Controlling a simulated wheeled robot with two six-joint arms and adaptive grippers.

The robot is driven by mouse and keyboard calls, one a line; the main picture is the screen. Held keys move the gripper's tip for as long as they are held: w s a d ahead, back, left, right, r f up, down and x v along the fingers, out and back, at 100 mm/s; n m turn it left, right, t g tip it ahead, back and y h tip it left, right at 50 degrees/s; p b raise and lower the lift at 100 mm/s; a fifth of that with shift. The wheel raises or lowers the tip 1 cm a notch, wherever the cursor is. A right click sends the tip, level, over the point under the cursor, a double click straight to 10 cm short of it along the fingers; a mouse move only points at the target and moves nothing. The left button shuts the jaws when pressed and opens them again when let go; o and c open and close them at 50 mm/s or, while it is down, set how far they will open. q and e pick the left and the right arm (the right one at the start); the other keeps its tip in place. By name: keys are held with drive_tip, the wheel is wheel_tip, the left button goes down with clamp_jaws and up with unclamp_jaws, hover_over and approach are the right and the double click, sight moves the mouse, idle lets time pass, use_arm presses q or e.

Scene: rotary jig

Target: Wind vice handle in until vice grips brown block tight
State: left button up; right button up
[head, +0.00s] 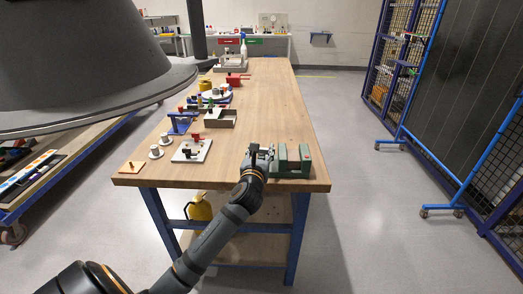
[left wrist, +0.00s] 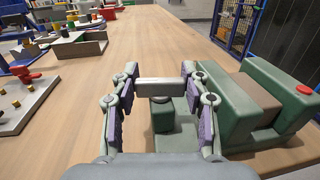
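The green vice (head: 292,161) stands at the near right corner of the bench. The brown block (left wrist: 253,100) sits between its two green jaws, and the left wrist view shows the vice jaw (left wrist: 216,107) to the block's left. The grey bar of the vice handle (left wrist: 160,87) lies crosswise in front of a small green post. My left gripper (head: 257,152) is at the vice's left side. In the left wrist view its fingers (left wrist: 160,84) stand on either side of the bar, and the bar's visible ends meet the finger pads. My right gripper is not in view.
A white plate with a red knob (head: 192,151), a brown open box (head: 221,118) and several fixtures stand on the bench's left half. The bench top beyond the vice (head: 272,105) is clear.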

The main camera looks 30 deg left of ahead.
use_arm(q)
drive_tip(key=shift+c, duration=0.5)
drive_tip(key=shift+r+m+h+p, duration=0.2)
drive_tip(key=shift+m+h+p, duration=0.1)
drive_tip(key=shift+h+p, duration=0.3)
drive_tip(key=m+t+h+p, duration=0.1)
drive_tip(key=m+h+p, duration=0.1)
drive_tip(key=h+p, duration=0.1)
drive_tip(key=shift+r+m+p, duration=0.1)
drive_tip(key=shift+m+p, duration=0.2)
drive_tip(key=shift+p, duration=0.2)
drive_tip(key=m+h+p, duration=0.1)
drive_tip(key=h, duration=0.2)
drive_tip(key=shift+m+t, duration=0.3)
drive_tip(key=shift+m, duration=0.1)
drive_tip(key=shift+f+m+h, duration=0.25)
drive_tip(key=shift+m+h, duration=0.15)
drive_tip(key=shift+h, duration=0.3)
drive_tip(key=m+h+b, duration=0.2)
drive_tip(key=h+b, duration=0.2)
drive_tip(key=shift+f+m+g, duration=0.3)
drive_tip(key=shift+m+g, duration=0.1)
drive_tip(key=shift+r+m+g+h+b, duration=0.25)
drive_tip(key=shift+m+g+h+b, duration=0.35)
drive_tip(key=shift+h+b, duration=0.6)
